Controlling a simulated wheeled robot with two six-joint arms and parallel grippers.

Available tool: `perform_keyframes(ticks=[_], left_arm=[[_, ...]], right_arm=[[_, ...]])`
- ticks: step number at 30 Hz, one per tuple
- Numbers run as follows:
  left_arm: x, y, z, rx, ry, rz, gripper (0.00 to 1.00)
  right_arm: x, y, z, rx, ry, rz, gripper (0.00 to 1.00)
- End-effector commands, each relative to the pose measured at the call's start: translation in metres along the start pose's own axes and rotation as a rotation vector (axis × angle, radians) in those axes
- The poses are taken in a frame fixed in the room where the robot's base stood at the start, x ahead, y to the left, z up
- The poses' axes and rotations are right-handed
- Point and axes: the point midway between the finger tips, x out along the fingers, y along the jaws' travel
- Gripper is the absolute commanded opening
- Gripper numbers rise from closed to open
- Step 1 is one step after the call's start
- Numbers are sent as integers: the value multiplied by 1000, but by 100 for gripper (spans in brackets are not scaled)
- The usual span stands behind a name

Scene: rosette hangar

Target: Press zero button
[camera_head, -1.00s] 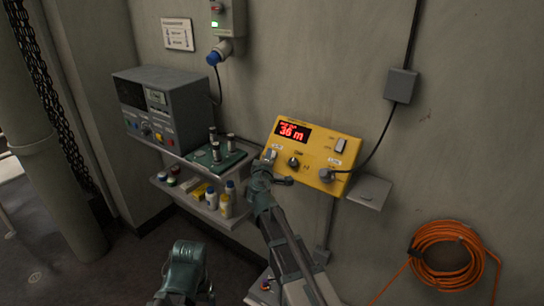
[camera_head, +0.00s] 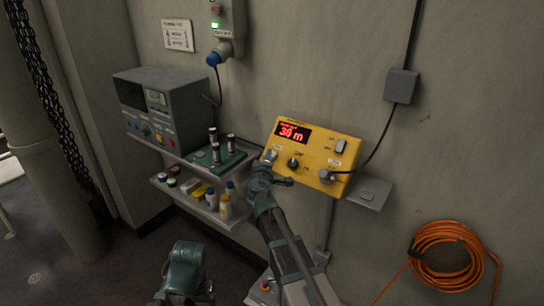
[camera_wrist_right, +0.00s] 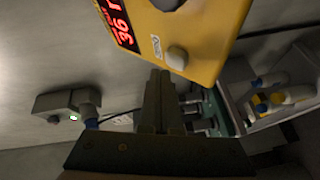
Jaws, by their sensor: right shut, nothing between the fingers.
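The yellow device (camera_head: 311,157) hangs on the wall with a lit red display (camera_head: 292,134). Its red digits read 36 in the right wrist view (camera_wrist_right: 122,22). A pale rounded button (camera_wrist_right: 177,57) sits near the device's corner, beside a small white label (camera_wrist_right: 156,45). In the head view this corner is partly hidden by my right gripper (camera_head: 268,163). That gripper is shut and empty, its fingertips (camera_wrist_right: 159,76) very close to the button. I cannot tell whether they touch it. No left gripper fingers show.
A dark knob (camera_head: 293,163), a switch (camera_head: 340,146) and a plugged-in cable sit on the device. A grey shelf (camera_head: 368,192) is at its right. Orange cable (camera_head: 446,230) hangs right.

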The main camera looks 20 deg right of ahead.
Motion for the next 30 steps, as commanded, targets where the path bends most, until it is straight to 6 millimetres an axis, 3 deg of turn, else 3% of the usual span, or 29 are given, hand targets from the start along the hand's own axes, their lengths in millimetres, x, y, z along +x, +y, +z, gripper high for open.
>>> perform_keyframes(ticks=[30], left_arm=[[6, 1, 0, 0, 0, 0, 91]], right_arm=[[6, -5, 4, 0, 0, 0, 0]])
